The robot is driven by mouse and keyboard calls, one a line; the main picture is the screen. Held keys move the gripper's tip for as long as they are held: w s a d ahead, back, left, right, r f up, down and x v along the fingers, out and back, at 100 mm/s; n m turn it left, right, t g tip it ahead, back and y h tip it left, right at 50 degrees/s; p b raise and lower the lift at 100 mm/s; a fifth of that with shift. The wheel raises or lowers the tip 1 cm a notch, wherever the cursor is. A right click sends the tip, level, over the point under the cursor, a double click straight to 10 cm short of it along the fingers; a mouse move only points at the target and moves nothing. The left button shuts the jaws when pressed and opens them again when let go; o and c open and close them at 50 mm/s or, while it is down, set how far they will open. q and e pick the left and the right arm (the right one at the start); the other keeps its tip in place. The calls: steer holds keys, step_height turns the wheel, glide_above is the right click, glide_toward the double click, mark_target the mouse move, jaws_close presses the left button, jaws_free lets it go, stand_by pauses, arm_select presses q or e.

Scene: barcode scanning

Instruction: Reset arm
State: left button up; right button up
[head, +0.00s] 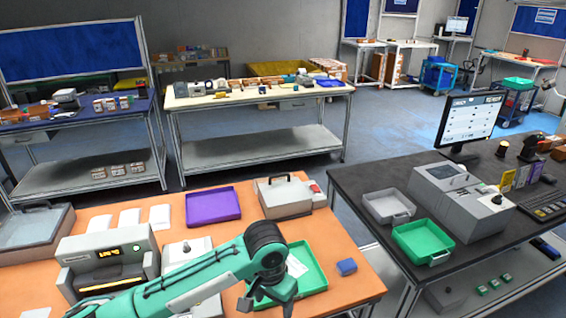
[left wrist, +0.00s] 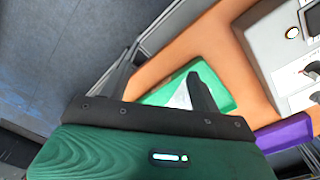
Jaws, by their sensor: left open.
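My left arm reaches in from the bottom left over the orange table (head: 345,250). My left gripper (head: 268,302) hangs near the table's front, over the left part of a green tray (head: 315,277). In the left wrist view its two dark fingers (left wrist: 162,85) stand wide apart with nothing between them. The green tray (left wrist: 218,82) and a white paper in it show behind one finger. My arm hides part of the tray. My right gripper is in neither view.
To the right, a dark table holds a grey tray (head: 388,206), another green tray (head: 423,240) and a monitor (head: 470,120).

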arm_select(q)
steer(key=s+a+f+n+t+h, duration=0.1)
steer(key=s+a+f+t+h, duration=0.1)
steer(key=s+f+h, duration=0.5)
steer(key=s+a+f+n+t+y, duration=0.3)
steer(key=s+a+y, duration=0.4)
steer(key=s+a, duration=1)
step_height(320, 180, down, 32)
steer(key=w+a+g, duration=0.2)
steer(key=g, duration=0.1)
steer(key=s+a+f+g, duration=0.1)
steer(key=s+a+f, duration=0.2)
steer(key=s+f, duration=1.6)
steer(key=shift+s+f+n+y, duration=0.15)
steer(key=shift+s+n+y, duration=0.1)
steer(key=shift+n+y, duration=0.05)
